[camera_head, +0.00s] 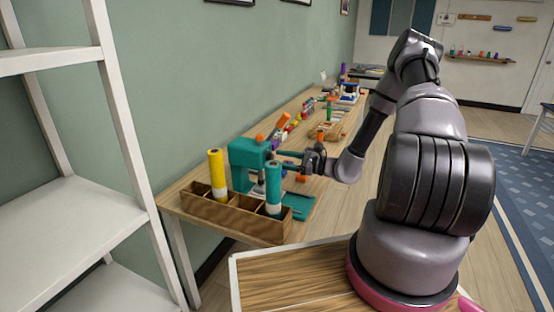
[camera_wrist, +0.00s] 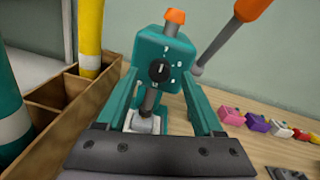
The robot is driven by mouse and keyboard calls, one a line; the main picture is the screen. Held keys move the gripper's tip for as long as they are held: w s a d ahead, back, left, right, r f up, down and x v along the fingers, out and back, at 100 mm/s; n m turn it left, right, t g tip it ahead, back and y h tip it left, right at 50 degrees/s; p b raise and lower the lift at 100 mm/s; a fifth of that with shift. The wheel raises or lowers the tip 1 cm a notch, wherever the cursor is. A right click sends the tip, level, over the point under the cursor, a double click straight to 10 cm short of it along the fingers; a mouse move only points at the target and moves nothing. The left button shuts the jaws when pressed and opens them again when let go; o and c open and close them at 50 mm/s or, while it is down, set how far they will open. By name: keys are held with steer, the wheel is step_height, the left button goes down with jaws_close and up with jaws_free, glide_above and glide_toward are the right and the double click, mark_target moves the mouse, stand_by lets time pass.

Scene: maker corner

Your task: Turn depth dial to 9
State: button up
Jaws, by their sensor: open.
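The teal press (camera_head: 243,155) stands on the wooden bench, and its front fills the middle of the wrist view (camera_wrist: 153,47). The depth dial (camera_wrist: 160,71) is a round black knob on that front face, with small pale marks around it. Its setting is too small to read. In the head view the dial cannot be made out. My gripper (camera_head: 281,160) is in front of the press, pointing at it. In the wrist view its two teal fingers (camera_wrist: 160,88) are spread apart, left and right of and below the dial, with nothing between them but the view of the press.
A wooden rack (camera_head: 230,222) with a yellow tube (camera_head: 217,172) and a teal tube (camera_head: 273,185) stands in front of the press. The orange-tipped lever (camera_wrist: 222,45) rises right of the dial. Small coloured blocks (camera_wrist: 256,122) lie to the right.

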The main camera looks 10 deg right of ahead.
steer(key=shift+x, duration=0.75)
jaws_close()
